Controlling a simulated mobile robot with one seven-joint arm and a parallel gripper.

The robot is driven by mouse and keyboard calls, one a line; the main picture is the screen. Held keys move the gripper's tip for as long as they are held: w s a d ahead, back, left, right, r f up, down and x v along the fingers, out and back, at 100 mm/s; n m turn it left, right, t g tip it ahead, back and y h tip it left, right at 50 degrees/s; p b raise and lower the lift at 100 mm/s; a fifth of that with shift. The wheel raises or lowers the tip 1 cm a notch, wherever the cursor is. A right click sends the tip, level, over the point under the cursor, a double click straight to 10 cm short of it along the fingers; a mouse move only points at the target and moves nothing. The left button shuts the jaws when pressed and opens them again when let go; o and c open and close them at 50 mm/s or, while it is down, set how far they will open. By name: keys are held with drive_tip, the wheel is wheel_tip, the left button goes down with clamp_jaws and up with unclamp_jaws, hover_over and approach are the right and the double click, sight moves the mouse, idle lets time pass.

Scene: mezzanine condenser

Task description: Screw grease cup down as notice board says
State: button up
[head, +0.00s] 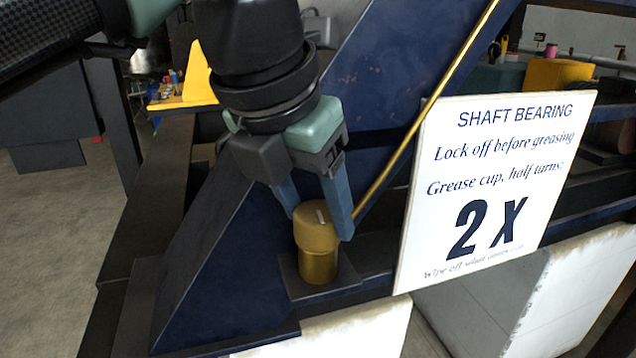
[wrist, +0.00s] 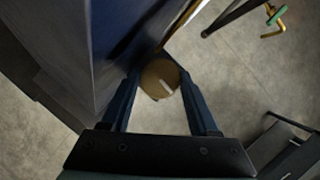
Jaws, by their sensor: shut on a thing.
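The brass grease cup (head: 317,228) stands upright on a dark blue bracket in the head view. Its round cap carries a pale line mark on top, which also shows on the cup in the wrist view (wrist: 159,79). My gripper (head: 318,215) comes down from above, with its blue fingers on either side of the cap, shut on it. The notice board (head: 500,185), white, stands right of the cup. It reads "SHAFT BEARING", "Lock off before greasing", "Grease cup, half turns: 2 X", and a last line about wiping off, partly hard to read.
A slanting dark blue plate (head: 225,265) rises close left of the cup. A thin brass pipe (head: 425,110) runs diagonally behind it. White blocks (head: 545,290) lie below the board. Open grey floor (head: 50,240) is at the left.

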drive_tip(key=m, duration=0.1)
drive_tip(key=m+h+p, duration=0.1)
drive_tip(key=m, duration=0.1)
drive_tip(key=shift+w+a+r+m+g, duration=0.1)
drive_tip(key=shift+r+m+g, duration=0.1)
drive_tip(key=shift+m+g, duration=0.15)
drive_tip(key=shift+w+f+m+g+h+p, duration=0.15)
drive_tip(key=shift+m+g+p, duration=0.3)
drive_tip(key=shift+m, duration=0.45)
drive_tip(key=shift+s+r+m+g+h+p, duration=0.1)
drive_tip(key=shift+m+g+h+p, duration=0.15)
drive_tip(key=shift+m+p, duration=0.5)
drive_tip(key=shift+m, duration=0.3)
drive_tip(key=o, duration=1.1)
drive_tip(key=shift+f, duration=0.1)
